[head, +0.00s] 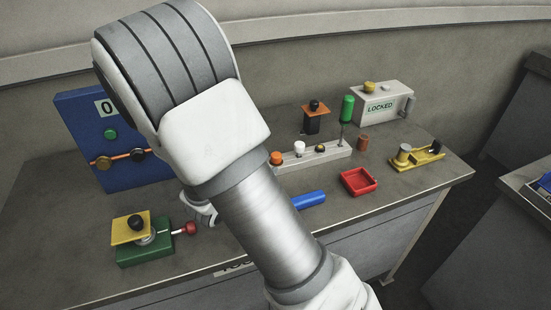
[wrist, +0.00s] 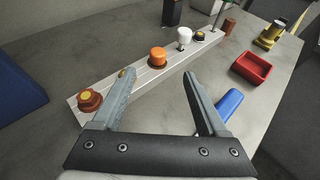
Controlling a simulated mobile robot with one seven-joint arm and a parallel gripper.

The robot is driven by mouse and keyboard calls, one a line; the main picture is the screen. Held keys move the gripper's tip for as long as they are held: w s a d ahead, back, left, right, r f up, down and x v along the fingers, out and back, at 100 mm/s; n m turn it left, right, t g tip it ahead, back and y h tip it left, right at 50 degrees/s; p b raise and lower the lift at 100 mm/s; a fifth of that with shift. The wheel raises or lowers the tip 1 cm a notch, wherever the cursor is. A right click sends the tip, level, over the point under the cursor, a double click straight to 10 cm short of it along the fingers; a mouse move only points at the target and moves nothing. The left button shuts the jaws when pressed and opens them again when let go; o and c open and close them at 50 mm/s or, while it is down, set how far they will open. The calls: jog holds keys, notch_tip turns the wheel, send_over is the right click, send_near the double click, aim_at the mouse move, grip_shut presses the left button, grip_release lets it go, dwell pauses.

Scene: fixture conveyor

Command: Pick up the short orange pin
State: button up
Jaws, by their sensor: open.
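A short orange pin (wrist: 158,56) stands upright in a pale rail (wrist: 140,78) in the wrist view. It also shows in the head view (head: 276,158), just right of my arm. My gripper (wrist: 157,75) is open and empty. In the wrist view its two fingers reach towards the rail, and the orange pin appears just beyond the gap between the fingertips. I cannot tell how high the fingers are above the rail. In the head view my arm hides most of the gripper; only a pale part shows.
The rail also holds a red-brown knob (wrist: 88,98) near the left finger, a white pin (wrist: 184,36) and a dark-gold pin (wrist: 198,37). A blue cylinder (wrist: 229,103) lies beside the right finger. A red tray (head: 358,181) and a brown cylinder (head: 363,143) stand further right.

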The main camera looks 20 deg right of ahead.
jog(key=x, duration=1.3)
jog(key=shift+a+b, duration=0.15)
jog(key=shift+b, duration=0.25)
grip_shut()
